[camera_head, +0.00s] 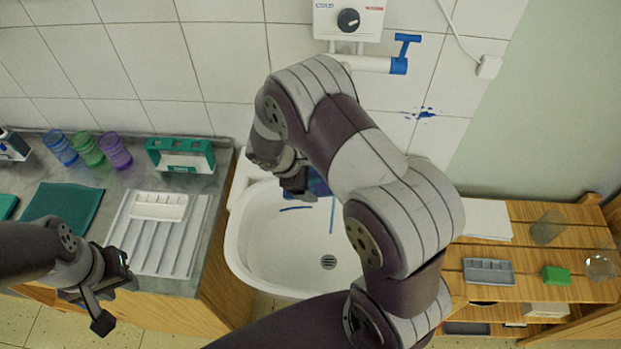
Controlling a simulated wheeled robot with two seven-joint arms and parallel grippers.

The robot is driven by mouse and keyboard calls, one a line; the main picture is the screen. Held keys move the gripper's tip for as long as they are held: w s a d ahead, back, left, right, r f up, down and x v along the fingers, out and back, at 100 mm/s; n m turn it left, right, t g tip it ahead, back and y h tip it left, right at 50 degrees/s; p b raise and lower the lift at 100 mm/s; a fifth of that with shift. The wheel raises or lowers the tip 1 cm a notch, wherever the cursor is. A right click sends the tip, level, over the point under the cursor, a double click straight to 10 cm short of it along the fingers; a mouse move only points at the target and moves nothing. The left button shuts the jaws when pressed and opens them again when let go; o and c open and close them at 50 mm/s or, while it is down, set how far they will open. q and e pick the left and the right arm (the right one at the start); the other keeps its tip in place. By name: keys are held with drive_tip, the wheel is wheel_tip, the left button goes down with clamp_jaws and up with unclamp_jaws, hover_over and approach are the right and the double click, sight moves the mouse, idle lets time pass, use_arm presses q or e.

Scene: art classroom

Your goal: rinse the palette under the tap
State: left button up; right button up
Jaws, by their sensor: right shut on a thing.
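My right arm reaches over the white sink (255,240), and its gripper (297,186) is low near the sink's back rim. That gripper is shut on a blue-marked thing (320,187), probably the palette; my arm hides most of it. A thin blue streak (332,215), like running water, falls below it into the basin. A blue smear (296,208) lies on the basin's inner back wall. The wall tap's white pipe (368,64) and blue lever (405,52) show; my arm hides the spout. My left gripper (112,297) looks open and empty by the counter's front edge.
A white tray (158,206) sits on the ribbed drainer (190,240). Coloured cups (88,150) and a green holder (180,154) stand behind. Right of the sink, a wooden shelf (520,212) holds a grey palette (488,271), green block (556,276) and glasses (548,227).

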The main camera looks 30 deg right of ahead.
drive_tip(key=shift+s, duration=0.15)
drive_tip(key=shift+s, duration=0.45)
drive_tip(key=shift+w, duration=0.1)
drive_tip(key=shift+w, duration=0.55)
drive_tip(key=shift+s, duration=0.1)
drive_tip(key=shift+s, duration=0.55)
drive_tip(key=shift+w, duration=0.6)
